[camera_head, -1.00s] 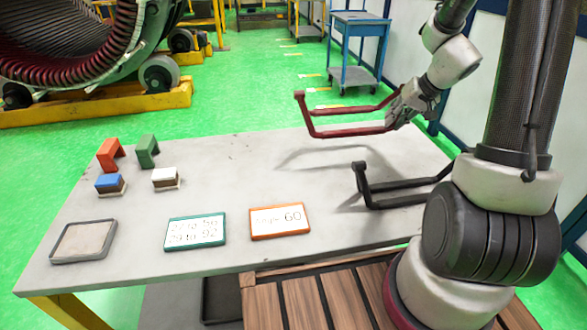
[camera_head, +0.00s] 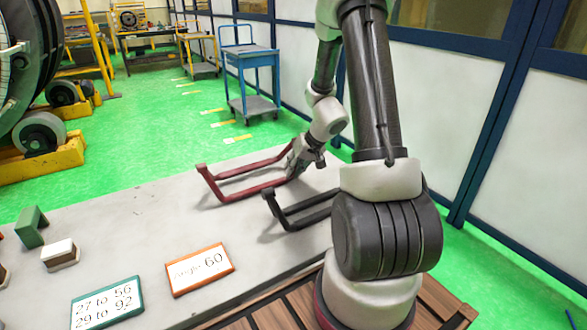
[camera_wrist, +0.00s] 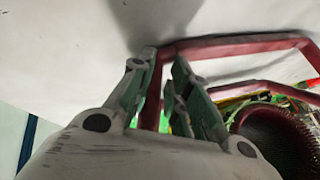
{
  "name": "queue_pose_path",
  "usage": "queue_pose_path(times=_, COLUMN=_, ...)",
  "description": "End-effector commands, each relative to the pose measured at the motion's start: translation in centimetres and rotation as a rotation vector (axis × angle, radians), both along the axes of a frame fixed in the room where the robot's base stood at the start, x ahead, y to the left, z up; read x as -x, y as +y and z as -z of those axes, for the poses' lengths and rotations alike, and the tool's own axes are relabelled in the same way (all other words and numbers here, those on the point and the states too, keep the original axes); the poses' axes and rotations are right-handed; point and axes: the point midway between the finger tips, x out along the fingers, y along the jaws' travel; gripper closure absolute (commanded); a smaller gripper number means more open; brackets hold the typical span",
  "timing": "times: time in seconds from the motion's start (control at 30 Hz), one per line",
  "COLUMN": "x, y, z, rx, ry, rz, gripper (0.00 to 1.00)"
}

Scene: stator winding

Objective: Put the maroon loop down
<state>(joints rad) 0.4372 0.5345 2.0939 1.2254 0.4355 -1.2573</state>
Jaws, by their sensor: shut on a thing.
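The maroon loop (camera_head: 247,191) is an angular open frame, low over the far right part of the grey table (camera_head: 130,215). Its shadow lies close beside it; I cannot tell whether it touches the tabletop. My gripper (camera_head: 294,168) is shut on the loop's right end. In the wrist view, my gripper (camera_wrist: 160,75) has its two fingers on either side of a maroon bar, and the loop (camera_wrist: 235,43) stretches away to the right over the pale surface.
A black loop (camera_head: 290,218) lies close in front of the maroon one. The table's middle is clear.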

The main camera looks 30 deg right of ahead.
Motion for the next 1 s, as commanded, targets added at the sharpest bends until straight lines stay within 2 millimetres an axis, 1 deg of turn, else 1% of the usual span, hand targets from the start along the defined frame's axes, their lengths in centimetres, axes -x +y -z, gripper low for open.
queue_pose_path(times=0.2, x=0.0, y=0.0, z=0.2, rx=-0.001, ry=0.0, rz=0.0, gripper=1.0)
queue_pose_path(times=0.23, x=0.0, y=0.0, z=0.2, rx=0.0, ry=-0.001, rz=0.0, gripper=0.76)
queue_pose_path(times=0.3, x=0.0, y=0.0, z=0.2, rx=-0.001, ry=0.0, rz=0.0, gripper=0.64)
queue_pose_path(times=0.33, x=0.0, y=0.0, z=0.2, rx=-0.001, ry=0.0, rz=0.0, gripper=0.6)
queue_pose_path(times=0.6, x=0.0, y=0.0, z=0.2, rx=-0.001, ry=0.0, rz=0.0, gripper=0.6)
queue_pose_path(times=0.7, x=0.1, y=0.0, z=-0.3, rx=-0.001, ry=-0.001, rz=0.0, gripper=0.6)
queue_pose_path(times=0.77, x=0.3, y=-0.2, z=-0.9, rx=0.0, ry=-0.003, rz=0.0, gripper=0.6)
queue_pose_path(times=0.87, x=1.2, y=-0.6, z=-2.5, rx=0.001, ry=-0.004, rz=-0.001, gripper=0.6)
queue_pose_path(times=1.0, x=2.7, y=-1.4, z=-5.4, rx=0.002, ry=-0.005, rz=0.0, gripper=0.6)
